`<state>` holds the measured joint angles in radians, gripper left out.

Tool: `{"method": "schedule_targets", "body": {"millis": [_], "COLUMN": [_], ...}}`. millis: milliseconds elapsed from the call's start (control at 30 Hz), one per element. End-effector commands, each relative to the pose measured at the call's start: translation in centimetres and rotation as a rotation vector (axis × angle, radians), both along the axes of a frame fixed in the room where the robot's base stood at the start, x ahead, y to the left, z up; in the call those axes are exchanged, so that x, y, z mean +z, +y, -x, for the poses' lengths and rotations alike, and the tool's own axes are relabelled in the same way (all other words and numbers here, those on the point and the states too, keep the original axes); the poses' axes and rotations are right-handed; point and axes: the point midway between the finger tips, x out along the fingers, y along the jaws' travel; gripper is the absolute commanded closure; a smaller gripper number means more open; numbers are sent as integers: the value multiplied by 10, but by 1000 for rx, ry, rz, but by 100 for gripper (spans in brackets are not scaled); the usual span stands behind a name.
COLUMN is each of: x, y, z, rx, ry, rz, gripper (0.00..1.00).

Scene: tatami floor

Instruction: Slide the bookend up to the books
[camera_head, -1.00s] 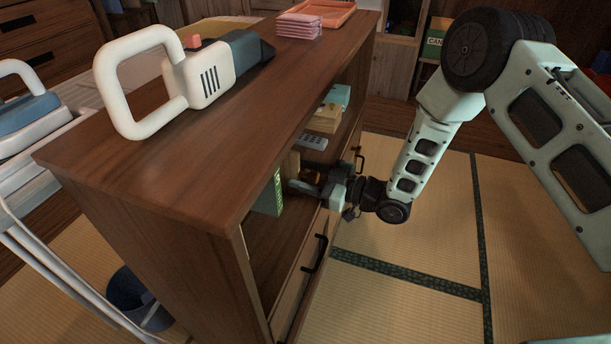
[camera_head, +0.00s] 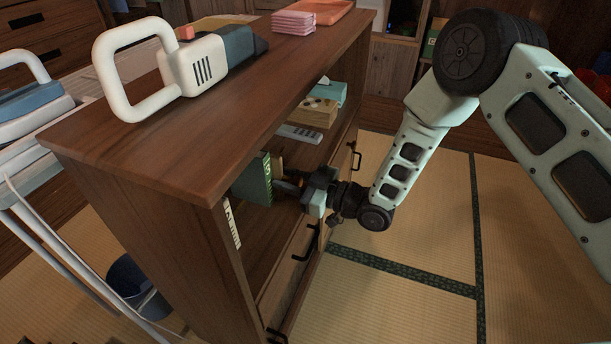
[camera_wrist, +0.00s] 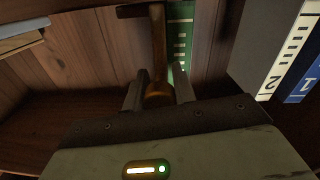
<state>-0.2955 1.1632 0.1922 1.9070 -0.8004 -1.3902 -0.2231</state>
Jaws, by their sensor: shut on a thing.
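The bookend (camera_wrist: 158,45) is a brown wooden upright with a wider top and an orange-brown knob low on it. My gripper (camera_wrist: 158,92) is shut on that knob inside the open shelf. In the head view my gripper (camera_head: 291,186) reaches in from the right, and the bookend is mostly hidden behind it and the books. A pale spine (camera_head: 232,222) stands at the shelf's near end.
The wooden cabinet (camera_head: 150,160) has a top board above my gripper and drawer handles below. Farther along the shelf lie a grey remote-like thing (camera_head: 300,133), a wooden box (camera_head: 314,112) and a teal box (camera_head: 329,92). A white-handled tool (camera_head: 190,65) lies on top.

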Motion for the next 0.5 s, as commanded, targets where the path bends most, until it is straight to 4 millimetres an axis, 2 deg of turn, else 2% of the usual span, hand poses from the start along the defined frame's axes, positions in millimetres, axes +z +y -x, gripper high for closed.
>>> {"method": "schedule_targets", "body": {"millis": [100, 300, 500], "x": [0, 0, -1], "y": [17, 35, 48], "z": [29, 79, 116], "rx": [6, 6, 4], "ry": [7, 7, 5], "rz": [0, 0, 2], "gripper": [100, 100, 100]}}
